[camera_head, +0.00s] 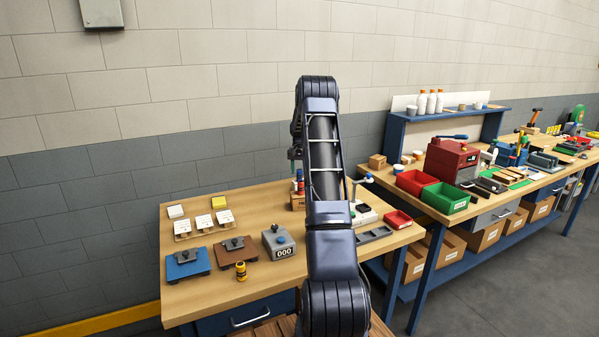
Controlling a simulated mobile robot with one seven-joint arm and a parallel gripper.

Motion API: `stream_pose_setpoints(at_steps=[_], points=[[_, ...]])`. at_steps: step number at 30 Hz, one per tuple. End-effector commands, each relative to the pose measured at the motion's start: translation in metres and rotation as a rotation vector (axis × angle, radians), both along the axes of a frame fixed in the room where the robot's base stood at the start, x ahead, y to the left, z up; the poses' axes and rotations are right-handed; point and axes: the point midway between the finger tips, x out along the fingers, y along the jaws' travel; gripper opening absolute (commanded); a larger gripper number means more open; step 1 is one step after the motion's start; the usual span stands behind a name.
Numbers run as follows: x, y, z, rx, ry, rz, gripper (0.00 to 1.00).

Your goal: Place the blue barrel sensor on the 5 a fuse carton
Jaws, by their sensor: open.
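My gripper (293,154) hangs off the left side of my raised arm, above the back of the near bench. It is small and partly hidden by the arm, and nothing shows held in it. A small upright object with blue and orange-red parts (299,182), possibly the blue barrel sensor, stands at the bench's back, below the gripper and apart from it. A brown box (297,202) is just in front of it, partly hidden by my arm. Several small white cartons (222,218) stand at the back left. Their print is too small to read, so I cannot tell which is the fuse carton.
A second, crowded bench is on the right. The near bench's front left is bare.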

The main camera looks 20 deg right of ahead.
Motion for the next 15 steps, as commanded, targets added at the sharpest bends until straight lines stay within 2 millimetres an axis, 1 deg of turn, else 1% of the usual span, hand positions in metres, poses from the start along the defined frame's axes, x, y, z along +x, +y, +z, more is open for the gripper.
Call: stream_pose_setpoints(at_steps=[5,9,15], points=[[0.001,0.0,0.026,-0.002,-0.004,0.0,0.49],[0.001,0.001,0.054,-0.001,-0.003,0.0,0.49],[0.001,0.0,0.089,0.0,-0.002,0.0,0.49]])
